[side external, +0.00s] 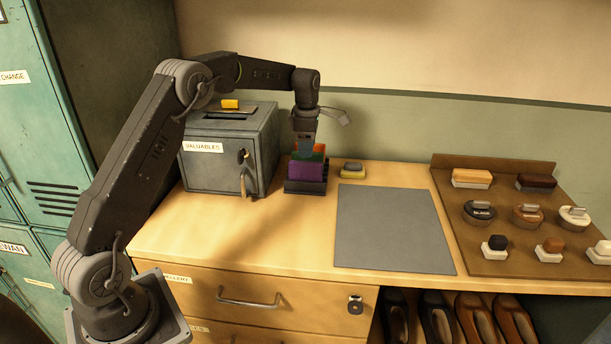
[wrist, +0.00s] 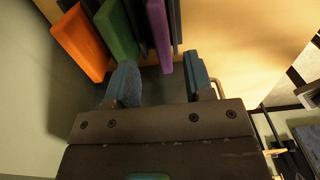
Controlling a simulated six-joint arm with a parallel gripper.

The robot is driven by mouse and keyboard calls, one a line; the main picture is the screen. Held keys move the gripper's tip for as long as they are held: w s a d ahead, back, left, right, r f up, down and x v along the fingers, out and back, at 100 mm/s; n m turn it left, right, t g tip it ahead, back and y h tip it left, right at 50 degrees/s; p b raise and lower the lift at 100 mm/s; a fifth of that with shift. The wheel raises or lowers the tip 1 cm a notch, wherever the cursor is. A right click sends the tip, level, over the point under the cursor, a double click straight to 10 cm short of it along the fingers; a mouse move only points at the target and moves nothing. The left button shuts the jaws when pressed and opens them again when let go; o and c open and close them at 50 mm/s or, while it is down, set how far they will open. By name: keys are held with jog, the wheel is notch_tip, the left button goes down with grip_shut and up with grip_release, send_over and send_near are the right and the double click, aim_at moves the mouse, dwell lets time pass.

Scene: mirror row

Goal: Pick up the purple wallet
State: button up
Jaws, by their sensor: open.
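The purple wallet (side external: 305,171) stands on edge in a dark rack (side external: 305,187) beside the grey box, nearest the front. A green wallet (wrist: 116,30) and an orange wallet (wrist: 80,42) stand behind it in the same rack. My gripper (side external: 305,149) is above the rack, pointing down, with its jaws open and empty. In the wrist view, the purple wallet (wrist: 160,35) lines up with the gap between my fingers (wrist: 159,65), and the green wallet is close to the left finger. I cannot tell how far the fingertips are above the purple wallet.
A grey valuables box (side external: 225,150) stands left of the rack, with a yellow item (side external: 230,104) on top. A small brush or sponge (side external: 352,169) lies right of the rack. A grey mat (side external: 393,228) is bare. A brown board (side external: 500,235) holds several shoe-care items.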

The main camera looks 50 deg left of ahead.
aim_at(307, 162)
notch_tip(307, 162, down, 8)
jog(key=shift+d+r, duration=0.1)
jog(key=shift+r, duration=0.15)
grip_shut()
dwell(0.6)
